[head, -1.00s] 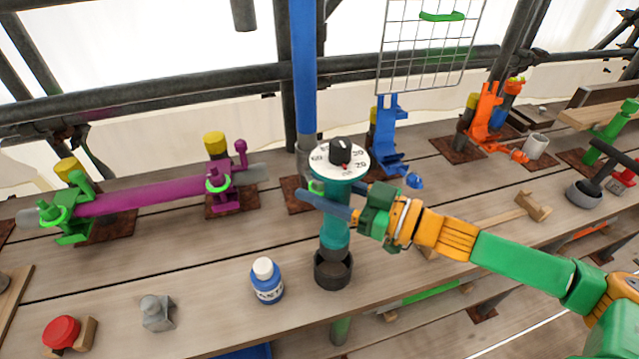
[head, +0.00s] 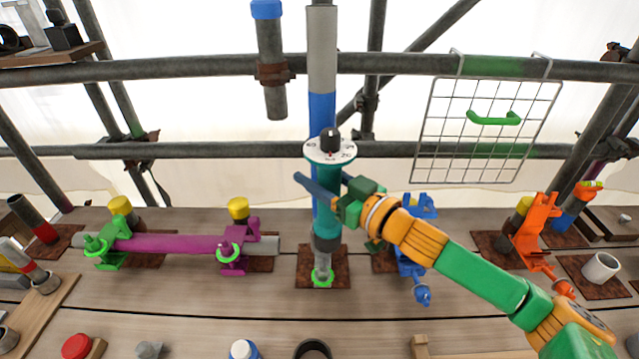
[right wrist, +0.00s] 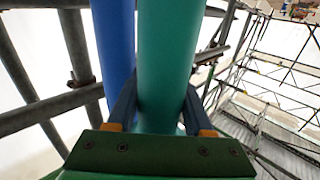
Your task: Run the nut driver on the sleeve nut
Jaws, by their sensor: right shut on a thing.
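The teal nut driver (head: 328,205), with a white numbered dial (head: 330,151) on top, is held upright by my right gripper (head: 322,186). In the right wrist view its teal body (right wrist: 166,60) runs between the two blue fingers (right wrist: 157,108), which are shut on it. Its dark lower end (head: 326,243) is just above, or at, a grey fitting (head: 321,265) with a green ring (head: 321,281), on a rusty plate (head: 309,262). I cannot tell whether they touch, or whether this fitting is the sleeve nut. My left gripper is not in view.
A grey and blue pole (head: 322,70) rises right behind the driver. A magenta tube (head: 170,243) lies in clamps at left. A blue bracket (head: 415,265) stands close on the right, an orange one (head: 537,235) beyond. A dark empty cup (head: 313,350) is at the front.

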